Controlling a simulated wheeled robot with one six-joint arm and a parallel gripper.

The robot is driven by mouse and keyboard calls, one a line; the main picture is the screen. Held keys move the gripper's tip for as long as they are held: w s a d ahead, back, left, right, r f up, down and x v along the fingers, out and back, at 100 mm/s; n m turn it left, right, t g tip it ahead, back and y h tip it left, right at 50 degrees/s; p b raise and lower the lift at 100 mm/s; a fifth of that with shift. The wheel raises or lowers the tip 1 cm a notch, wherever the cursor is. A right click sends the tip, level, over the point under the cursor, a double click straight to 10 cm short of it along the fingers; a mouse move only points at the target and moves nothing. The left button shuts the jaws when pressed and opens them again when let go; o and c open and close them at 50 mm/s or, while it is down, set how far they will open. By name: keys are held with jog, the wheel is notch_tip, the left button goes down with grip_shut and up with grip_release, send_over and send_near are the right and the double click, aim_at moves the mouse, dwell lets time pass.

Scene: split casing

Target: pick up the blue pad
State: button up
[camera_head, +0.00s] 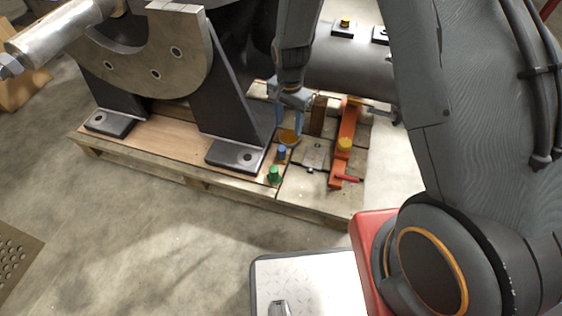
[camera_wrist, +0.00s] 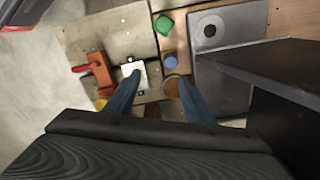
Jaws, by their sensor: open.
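The blue pad (camera_head: 282,153) is a small blue piece on the pallet, between a green piece and an amber round piece. It also shows in the wrist view (camera_wrist: 170,61), beyond my fingertips and nearer the right finger. My gripper (camera_head: 287,127) has two blue fingers spread apart with nothing between them that I can see held. In the wrist view my gripper (camera_wrist: 160,82) points down at the pallet. The fingers are above the amber piece (camera_head: 290,138), which lies closer to them than the pad. The pad's top is unobstructed in both views.
The green piece (camera_head: 274,174) stands near the pallet's front edge. A steel bracket foot (camera_head: 235,155) lies left of the pad. A metal plate (camera_head: 315,156) and an orange bar (camera_head: 347,128) with a yellow knob (camera_head: 344,145) are to the right. Bare floor (camera_head: 170,230) lies in front.

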jog(key=m+b, duration=0.1)
jog(key=b, duration=0.3)
send_over(282, 148)
notch_tip(282, 148, down, 11)
jog(key=shift+s+a+f, duration=0.15)
jog(key=shift+f+b, duration=1.2)
jog(key=shift+f, duration=1.7)
grip_shut()
notch_tip(282, 148, up, 10)
jog(key=p, duration=0.3)
jog(key=shift+p, duration=0.4)
